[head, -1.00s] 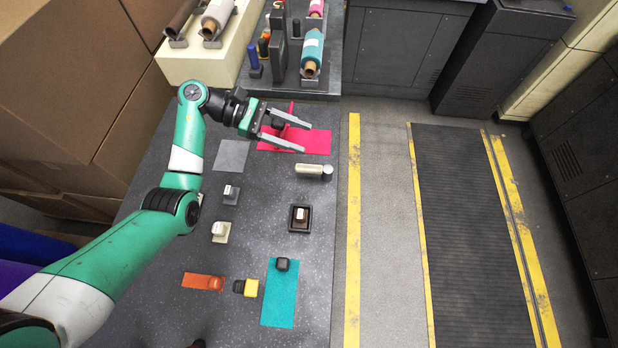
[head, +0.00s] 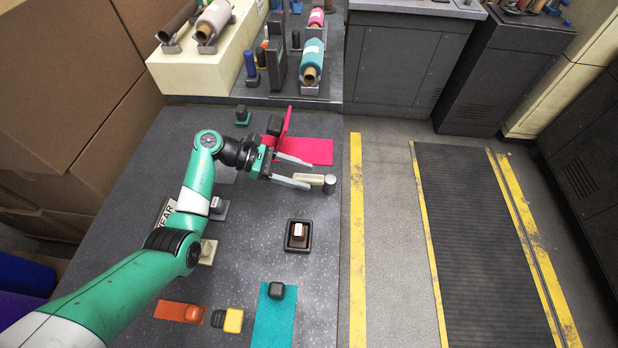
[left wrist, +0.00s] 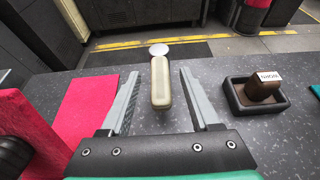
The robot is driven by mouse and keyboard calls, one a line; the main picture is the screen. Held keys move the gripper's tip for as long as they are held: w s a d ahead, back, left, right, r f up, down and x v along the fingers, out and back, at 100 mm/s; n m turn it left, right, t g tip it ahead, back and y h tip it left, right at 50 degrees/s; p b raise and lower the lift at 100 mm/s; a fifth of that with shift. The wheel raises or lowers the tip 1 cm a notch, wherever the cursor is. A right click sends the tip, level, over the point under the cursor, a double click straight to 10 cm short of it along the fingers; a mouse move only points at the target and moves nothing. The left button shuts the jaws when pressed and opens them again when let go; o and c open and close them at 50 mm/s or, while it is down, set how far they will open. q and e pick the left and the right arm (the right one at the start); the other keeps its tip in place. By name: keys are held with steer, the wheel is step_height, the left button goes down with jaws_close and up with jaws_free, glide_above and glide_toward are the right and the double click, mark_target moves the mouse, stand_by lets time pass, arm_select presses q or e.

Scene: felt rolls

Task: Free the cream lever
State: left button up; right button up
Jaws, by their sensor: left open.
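The cream lever (head: 313,179) lies near the right edge of the dark table, with a round grey end at its right. In the left wrist view the cream lever (left wrist: 161,85) lies straight ahead, its grey disc end pointing away. My left gripper (head: 309,175) is open, its two grey fingers reaching to the lever. In the left wrist view the open fingers of my left gripper (left wrist: 159,84) stand on either side of the lever, with visible gaps. Whether they are at the lever's height is hard to tell. My right gripper is not in view.
A pink felt piece (head: 315,151) with an upright pink part lies behind the gripper. A brown block marked with a white label sits in a dark tray (head: 289,247) in front. Teal felt (head: 272,325), a yellow block (head: 233,320) and orange felt (head: 170,311) lie nearer.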

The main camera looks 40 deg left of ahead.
arm_select(q)
steer(key=shift+x, duration=1.2)
jaws_close()
stand_by(0.5)
